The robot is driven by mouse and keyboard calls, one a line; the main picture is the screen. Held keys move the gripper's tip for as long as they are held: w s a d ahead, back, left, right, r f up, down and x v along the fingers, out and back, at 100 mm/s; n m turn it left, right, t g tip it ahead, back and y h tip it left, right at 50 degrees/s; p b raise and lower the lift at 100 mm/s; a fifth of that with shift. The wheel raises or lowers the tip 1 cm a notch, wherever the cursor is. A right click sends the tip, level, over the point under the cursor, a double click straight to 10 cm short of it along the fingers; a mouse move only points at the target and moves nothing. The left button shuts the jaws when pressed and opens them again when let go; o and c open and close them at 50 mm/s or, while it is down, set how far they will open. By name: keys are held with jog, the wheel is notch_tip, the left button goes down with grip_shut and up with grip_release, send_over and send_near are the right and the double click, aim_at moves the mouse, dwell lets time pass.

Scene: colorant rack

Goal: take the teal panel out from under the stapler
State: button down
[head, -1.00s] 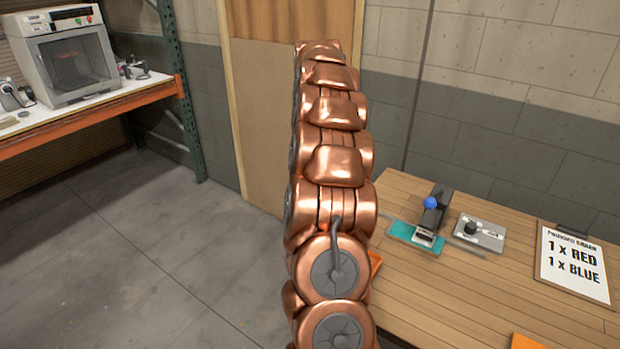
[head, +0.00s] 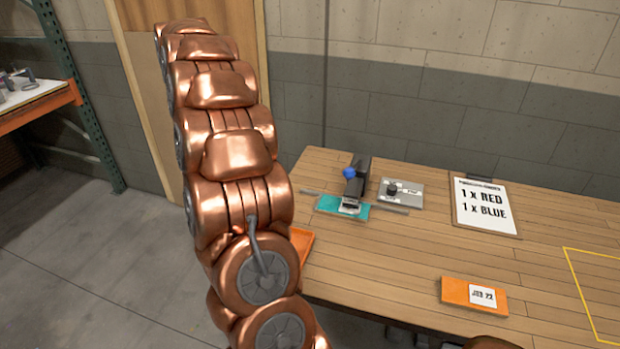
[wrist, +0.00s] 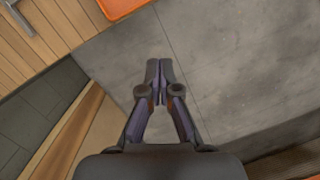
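The teal panel (head: 328,203) lies flat on the wooden table in the head view. The black stapler (head: 356,184), with a blue knob (head: 349,173), stands across the panel's middle and covers part of it. Teal shows on both sides of the stapler's front end. My gripper (wrist: 160,80) shows in the wrist view with its two fingers together and nothing between them. It is over the grey floor beside the table edge, away from the panel. My gripper is not visible in the head view.
Thin grey bars stick out left and right of the panel. A grey plate with a black knob (head: 403,193) sits right of the stapler. A clipboard (head: 484,207), an orange JOB 22 card (head: 473,295) and a yellow outline (head: 580,290) lie further right. An orange tray (head: 302,243) is at the left edge.

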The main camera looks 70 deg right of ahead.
jog(key=s+a+r+n, duration=0.1)
jog(key=s+a, duration=0.2)
jog(key=a, duration=0.7)
jog(key=s+a+r+n, duration=0.1)
jog(key=s+a, duration=0.2)
jog(key=a, duration=0.8)
jog(key=s+a+f, duration=0.3)
jog(key=s+a, duration=0.2)
jog(key=s, duration=0.4)
jog(key=s+a+f+n+h, duration=0.1)
jog(key=s+a+f, duration=0.2)
jog(key=s+a, duration=0.3)
jog(key=s, duration=0.3)
